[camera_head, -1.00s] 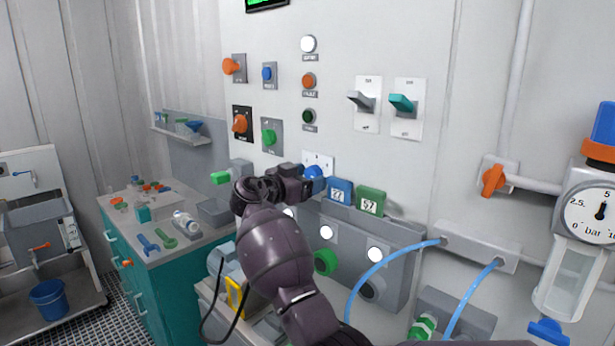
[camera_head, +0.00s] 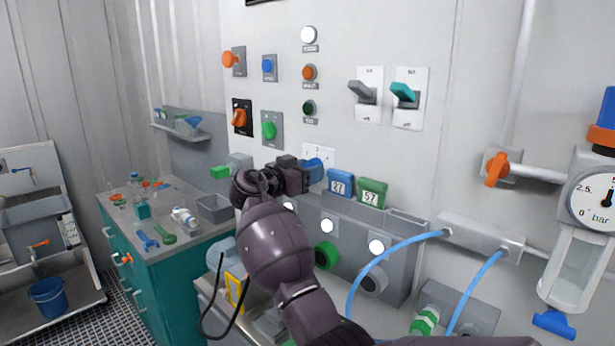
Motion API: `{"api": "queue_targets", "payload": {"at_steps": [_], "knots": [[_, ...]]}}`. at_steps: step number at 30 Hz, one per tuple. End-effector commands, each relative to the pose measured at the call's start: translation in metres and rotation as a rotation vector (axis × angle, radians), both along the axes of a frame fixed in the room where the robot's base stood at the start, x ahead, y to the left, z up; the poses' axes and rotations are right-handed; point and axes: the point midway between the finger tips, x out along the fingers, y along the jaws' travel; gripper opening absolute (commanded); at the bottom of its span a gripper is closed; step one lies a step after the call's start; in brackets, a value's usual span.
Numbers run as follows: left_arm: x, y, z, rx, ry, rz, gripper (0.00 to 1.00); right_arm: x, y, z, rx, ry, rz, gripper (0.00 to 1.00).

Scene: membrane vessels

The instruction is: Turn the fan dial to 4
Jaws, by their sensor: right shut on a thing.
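A blue dial knob (camera_head: 317,168) sits on a white plate with tick marks (camera_head: 318,152) on the wall panel, just above two numbered tags. It appears to be the fan dial, but its label and pointer cannot be read. My fingers and wrist cover the knob's left side. My left gripper is not in view.
A blue tag (camera_head: 340,183) and a green tag (camera_head: 371,192) stand close right of the knob. A grey box (camera_head: 400,262) lies below. Two levers (camera_head: 367,93) (camera_head: 405,95) are up right. A teal cabinet (camera_head: 150,290) stands left.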

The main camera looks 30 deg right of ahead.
Motion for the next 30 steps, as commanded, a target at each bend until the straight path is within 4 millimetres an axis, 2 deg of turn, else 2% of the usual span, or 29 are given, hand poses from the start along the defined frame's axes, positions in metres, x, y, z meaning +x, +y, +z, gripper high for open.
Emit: {"api": "queue_targets", "payload": {"at_steps": [1,6,21,30], "knots": [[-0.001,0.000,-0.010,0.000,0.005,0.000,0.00,0.000,0.000,-0.005,-0.011,0.025,0.000,0.21],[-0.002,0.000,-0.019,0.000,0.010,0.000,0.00,0.000,0.000,-0.003,-0.054,0.153,-0.001,0.21],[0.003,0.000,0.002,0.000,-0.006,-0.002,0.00,-0.002,-0.001,0.002,-0.192,0.552,0.000,0.21],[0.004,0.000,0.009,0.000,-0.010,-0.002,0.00,-0.003,-0.001,0.001,-0.241,0.688,0.000,0.21]]}}
